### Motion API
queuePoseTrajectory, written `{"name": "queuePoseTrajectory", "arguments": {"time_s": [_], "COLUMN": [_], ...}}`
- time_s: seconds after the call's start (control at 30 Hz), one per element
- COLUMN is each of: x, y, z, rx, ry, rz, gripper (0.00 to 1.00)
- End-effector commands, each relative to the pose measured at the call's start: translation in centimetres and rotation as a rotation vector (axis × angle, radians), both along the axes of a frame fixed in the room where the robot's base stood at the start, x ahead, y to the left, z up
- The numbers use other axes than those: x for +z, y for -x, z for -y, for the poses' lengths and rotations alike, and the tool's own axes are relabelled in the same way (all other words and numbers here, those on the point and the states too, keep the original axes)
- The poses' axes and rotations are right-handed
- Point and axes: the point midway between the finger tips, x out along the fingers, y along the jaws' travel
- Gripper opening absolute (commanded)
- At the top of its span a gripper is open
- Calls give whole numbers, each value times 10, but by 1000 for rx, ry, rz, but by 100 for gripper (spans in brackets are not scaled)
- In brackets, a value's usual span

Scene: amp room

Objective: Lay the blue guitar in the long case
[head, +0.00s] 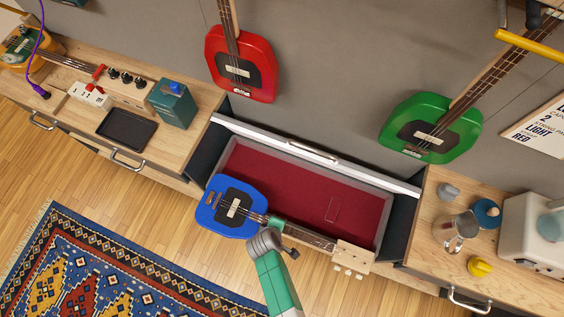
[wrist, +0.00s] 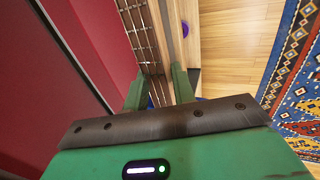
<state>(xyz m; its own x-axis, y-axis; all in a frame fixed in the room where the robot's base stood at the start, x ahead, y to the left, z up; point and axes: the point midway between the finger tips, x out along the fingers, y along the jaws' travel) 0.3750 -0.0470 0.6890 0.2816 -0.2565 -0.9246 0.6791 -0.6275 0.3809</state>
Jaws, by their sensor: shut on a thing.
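The blue guitar (head: 214,216) has a black pickguard. It is level with the front edge of the long case (head: 290,180), its body overlapping the case's left front corner and its headstock (head: 352,258) overlapping the right front corner. My gripper (head: 268,238) is shut on the guitar's neck near the body. In the wrist view the fretted neck (wrist: 145,35) runs between my gripper's fingers (wrist: 159,88). The case is open and lined in dark red, with its lid raised at the back. Whether the guitar touches the case rim cannot be told.
A red guitar (head: 240,75) and a green guitar (head: 432,125) hang on the wall above. Wooden cabinets flank the case, with a teal box (head: 172,103) and black tray (head: 127,130) at left, and a metal mug (head: 455,230) at right. A patterned rug (head: 110,265) lies in front.

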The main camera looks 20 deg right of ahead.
Motion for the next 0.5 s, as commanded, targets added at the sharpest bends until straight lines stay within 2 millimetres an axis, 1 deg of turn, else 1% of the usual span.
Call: {"name": "queuePoseTrajectory", "arguments": {"time_s": [0.5], "x": [-2], "y": [-26], "z": [22], "rx": [-3], "ry": [2], "rz": [7], "gripper": [0]}}
